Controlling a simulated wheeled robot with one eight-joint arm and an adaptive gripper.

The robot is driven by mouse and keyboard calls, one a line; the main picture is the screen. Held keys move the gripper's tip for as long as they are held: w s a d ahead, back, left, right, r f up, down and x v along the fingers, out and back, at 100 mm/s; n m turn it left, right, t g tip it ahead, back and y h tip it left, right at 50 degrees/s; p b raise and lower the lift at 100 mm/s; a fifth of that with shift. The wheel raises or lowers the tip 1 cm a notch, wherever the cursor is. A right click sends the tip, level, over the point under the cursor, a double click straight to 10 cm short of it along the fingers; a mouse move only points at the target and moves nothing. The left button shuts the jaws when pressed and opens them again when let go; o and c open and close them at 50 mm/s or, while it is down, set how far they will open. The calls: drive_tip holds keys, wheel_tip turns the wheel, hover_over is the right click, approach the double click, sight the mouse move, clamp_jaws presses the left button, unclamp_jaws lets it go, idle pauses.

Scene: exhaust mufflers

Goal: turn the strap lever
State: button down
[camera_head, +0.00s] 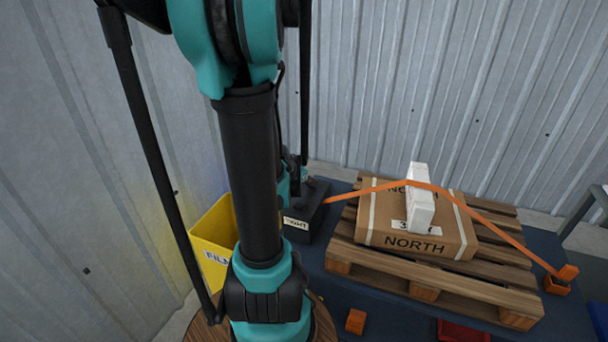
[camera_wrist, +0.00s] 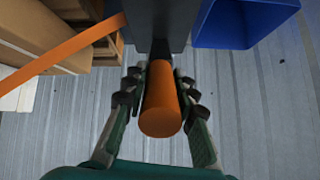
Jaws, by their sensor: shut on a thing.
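In the wrist view the orange strap lever (camera_wrist: 160,118) is a round bar pointing toward the camera. My gripper (camera_wrist: 158,82) has one finger on each side of it and is shut on it. The lever comes off a dark housing (camera_wrist: 160,35). In the head view my arm hides the lever and the gripper. The black box (camera_head: 307,217) has a white label, partly covered, ending in "GHT". The orange strap (camera_head: 480,213) runs from it over a carton (camera_head: 375,238) to an orange anchor (camera_head: 560,278). The strap also shows in the wrist view (camera_wrist: 70,48).
The carton, marked NORTH, lies on a wooden pallet (camera_head: 395,275) with a white block (camera_head: 419,200) on top. A yellow bin (camera_head: 212,240) stands left of my arm. A blue bin (camera_wrist: 240,22) is near the lever. A small orange block (camera_head: 355,321) lies in front.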

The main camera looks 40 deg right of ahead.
drive_tip(key=shift+s+a+f, duration=0.1)
drive_tip(key=shift+a+f, duration=0.1)
idle(0.5)
drive_tip(key=c, duration=1.2)
unclamp_jaws()
drive_tip(key=v, duration=1.2)
drive_tip(key=shift+f, duration=0.15)
drive_tip(key=shift+a, duration=0.1)
